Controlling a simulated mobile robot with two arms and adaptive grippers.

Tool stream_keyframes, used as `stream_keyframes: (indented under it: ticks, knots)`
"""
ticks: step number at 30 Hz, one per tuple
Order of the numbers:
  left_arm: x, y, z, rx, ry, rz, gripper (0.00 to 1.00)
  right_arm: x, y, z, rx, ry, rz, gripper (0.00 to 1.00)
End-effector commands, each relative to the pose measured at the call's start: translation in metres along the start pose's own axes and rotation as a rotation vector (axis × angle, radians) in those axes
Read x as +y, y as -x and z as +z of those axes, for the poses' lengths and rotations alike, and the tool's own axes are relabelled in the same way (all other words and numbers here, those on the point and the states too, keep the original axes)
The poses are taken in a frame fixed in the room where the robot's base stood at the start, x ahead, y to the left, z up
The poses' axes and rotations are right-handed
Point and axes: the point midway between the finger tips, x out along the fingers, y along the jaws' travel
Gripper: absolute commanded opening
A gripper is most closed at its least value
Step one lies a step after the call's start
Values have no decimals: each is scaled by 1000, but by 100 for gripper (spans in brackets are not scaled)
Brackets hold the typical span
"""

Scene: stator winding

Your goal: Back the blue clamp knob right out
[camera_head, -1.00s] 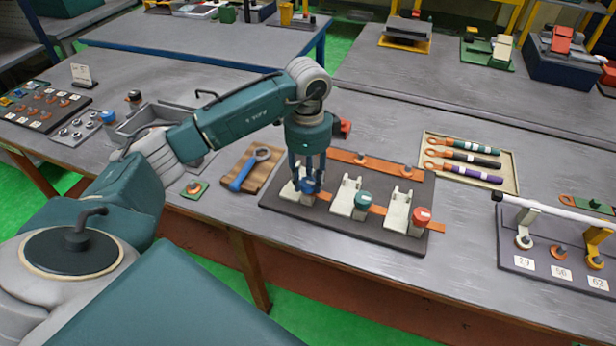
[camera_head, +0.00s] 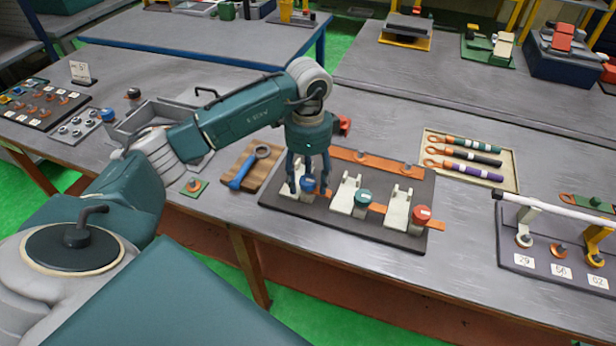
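The blue clamp knob (camera_head: 308,184) sits on the leftmost cream clamp at the left end of the dark terminal board (camera_head: 385,238). My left gripper (camera_head: 308,190) points straight down over it. Its fingers are spread, one on each side of the knob, with visible gaps. Whether the knob still sits on its thread I cannot tell. A green knob (camera_head: 362,197) and a red knob (camera_head: 422,214) are on the other two clamps of the same board. My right gripper is out of view.
A blue-handled wrench (camera_head: 241,178) lies on a wooden block left of the board. A tray (camera_head: 510,180) with three striped cables stands at the right. A rack with a white bar (camera_head: 555,208) and numbered cards is farther right. A grey bin (camera_head: 155,112) is at the left.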

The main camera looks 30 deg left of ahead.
Motion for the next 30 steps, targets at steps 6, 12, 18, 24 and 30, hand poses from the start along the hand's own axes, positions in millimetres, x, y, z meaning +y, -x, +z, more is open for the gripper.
stream_keyframes:
  ticks: [6,12,18,24,30]
  knots:
    - [-2,5,0,3,1,-5,53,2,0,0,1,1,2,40]
    - [-3,35,-1,7,1,-9,53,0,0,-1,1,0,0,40]
    - [-2,79,-2,5,0,-7,53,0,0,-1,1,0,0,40]
    - [-2,110,0,2,1,-5,53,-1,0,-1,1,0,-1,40]
    - [-1,120,0,1,1,-1,53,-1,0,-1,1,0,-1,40]
